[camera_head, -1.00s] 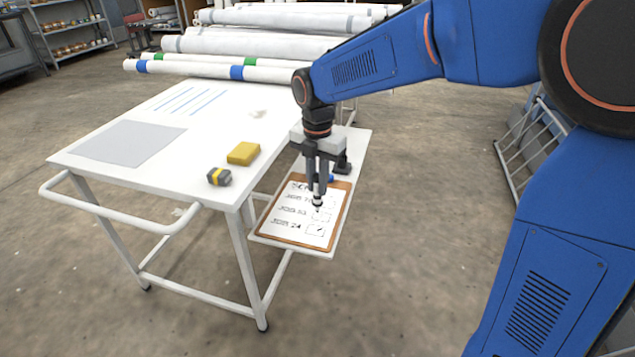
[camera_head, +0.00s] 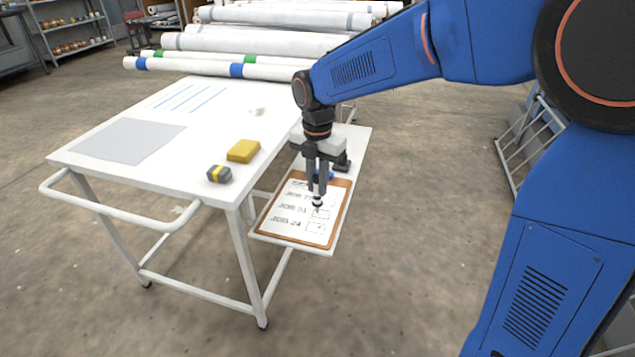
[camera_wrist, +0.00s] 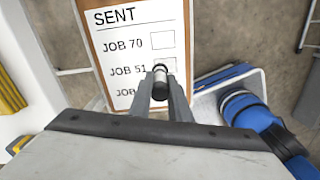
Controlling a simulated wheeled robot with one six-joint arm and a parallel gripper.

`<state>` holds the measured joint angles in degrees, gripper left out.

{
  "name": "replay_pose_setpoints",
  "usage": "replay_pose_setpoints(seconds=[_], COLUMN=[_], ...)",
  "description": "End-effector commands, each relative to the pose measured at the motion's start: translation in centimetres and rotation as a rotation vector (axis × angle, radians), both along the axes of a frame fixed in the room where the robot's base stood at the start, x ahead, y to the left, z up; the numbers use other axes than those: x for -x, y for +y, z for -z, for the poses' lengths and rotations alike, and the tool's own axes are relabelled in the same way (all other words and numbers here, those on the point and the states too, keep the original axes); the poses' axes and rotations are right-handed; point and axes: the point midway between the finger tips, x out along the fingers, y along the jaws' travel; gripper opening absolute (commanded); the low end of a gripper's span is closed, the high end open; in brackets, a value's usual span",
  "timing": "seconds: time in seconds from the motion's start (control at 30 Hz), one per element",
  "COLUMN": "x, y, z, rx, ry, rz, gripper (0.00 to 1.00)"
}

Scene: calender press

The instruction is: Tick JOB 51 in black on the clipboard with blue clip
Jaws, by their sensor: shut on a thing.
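My gripper (camera_head: 317,190) is shut on a slim black-and-white marker (camera_wrist: 160,75), which points down at the clipboard. The brown clipboard (camera_head: 262,228) lies flat on a side shelf, its blue clip (camera_head: 328,175) at the far end, partly behind my fingers. Its white sheet (camera_wrist: 118,48) reads SENT, with JOB 70, JOB 51 and JOB 24 rows. The marker tip is over or at the JOB 51 box (camera_head: 322,214); contact and any mark there cannot be told. The JOB 70 box (camera_wrist: 163,39) looks empty in the wrist view.
A dark object (camera_head: 342,163) stands on the shelf just behind my gripper. The white table (camera_head: 200,150) to the left holds a yellow block (camera_head: 243,151), a grey-and-yellow item (camera_head: 219,174) and a grey sheet (camera_head: 130,141). White rolls (camera_head: 250,42) lie behind. Floor right of the shelf is clear.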

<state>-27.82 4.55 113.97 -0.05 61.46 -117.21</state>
Motion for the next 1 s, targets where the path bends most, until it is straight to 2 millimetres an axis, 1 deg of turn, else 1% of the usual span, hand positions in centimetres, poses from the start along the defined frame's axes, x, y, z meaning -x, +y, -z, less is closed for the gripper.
replay_pose_setpoints(seconds=[0.33, 0.7, 1.0], x=[0.1, 1.0, 1.0], y=[0.0, -0.5, -0.5], z=[0.1, 0.1, 0.1], rx=[0.0, 0.0, 0.0], ry=[0.0, 0.0, 0.0], rz=[0.0, 0.0, 0.0], gripper=[0.0, 0.0, 0.0])
